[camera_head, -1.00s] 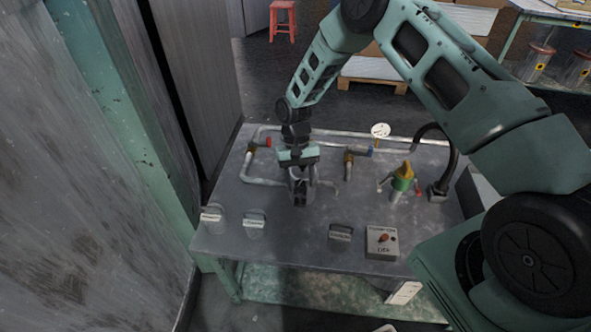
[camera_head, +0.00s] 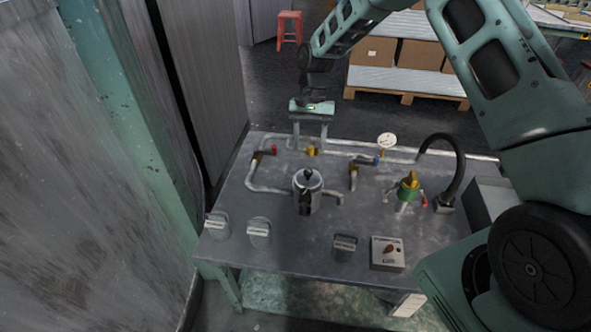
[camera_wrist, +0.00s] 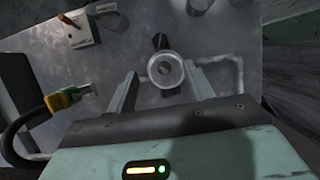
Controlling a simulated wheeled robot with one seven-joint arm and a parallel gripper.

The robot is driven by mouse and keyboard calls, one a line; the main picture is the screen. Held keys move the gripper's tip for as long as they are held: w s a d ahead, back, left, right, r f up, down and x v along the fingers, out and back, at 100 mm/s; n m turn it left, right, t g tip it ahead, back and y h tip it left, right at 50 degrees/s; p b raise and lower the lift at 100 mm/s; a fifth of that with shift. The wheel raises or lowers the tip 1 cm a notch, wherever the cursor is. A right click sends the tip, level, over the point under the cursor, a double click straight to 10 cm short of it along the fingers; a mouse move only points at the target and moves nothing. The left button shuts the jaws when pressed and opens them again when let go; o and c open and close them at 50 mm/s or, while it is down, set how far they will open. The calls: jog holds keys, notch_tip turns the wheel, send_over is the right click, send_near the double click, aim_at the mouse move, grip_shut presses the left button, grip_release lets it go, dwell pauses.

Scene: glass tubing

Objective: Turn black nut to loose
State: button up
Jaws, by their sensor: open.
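A silver cylindrical fitting (camera_head: 316,186) stands on the metal table, left of its middle, with a short pipe at its right. A black part (camera_head: 308,176) sits on its top and a black piece (camera_head: 305,203) hangs at its front; I cannot tell which is the nut. In the wrist view the silver fitting (camera_wrist: 166,70) shows as a round rim, with black (camera_wrist: 160,41) at its far edge. My gripper (camera_head: 311,143) is open and empty, raised above and behind the fitting, clear of it. In the wrist view its fingers (camera_wrist: 160,75) flank the fitting in the picture, apart from it.
Pipes with a red-ended valve (camera_head: 273,150), a blue-ended valve (camera_head: 374,161) and a gauge (camera_head: 387,140) run along the back. A green and yellow valve (camera_head: 408,187) and a black hose (camera_head: 456,170) stand right. A switch box (camera_head: 387,254) and grey blocks (camera_head: 259,233) line the front.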

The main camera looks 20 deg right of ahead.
jog(key=s+a+r+n+b, duration=0.2)
jog(key=s+a+r+n, duration=0.2)
jog(key=s+a+r, duration=0.3)
jog(key=s+a+r+n+t, duration=0.1)
jog(key=s+a+r+n, duration=0.1)
jog(key=s, duration=0.4)
jog(key=s+a+r+n+t+h+b, duration=0.1)
jog(key=s+a+r+n, duration=0.1)
jog(key=s, duration=0.5)
jog(key=shift+a+r, duration=0.35)
jog(key=shift+r, duration=0.15)
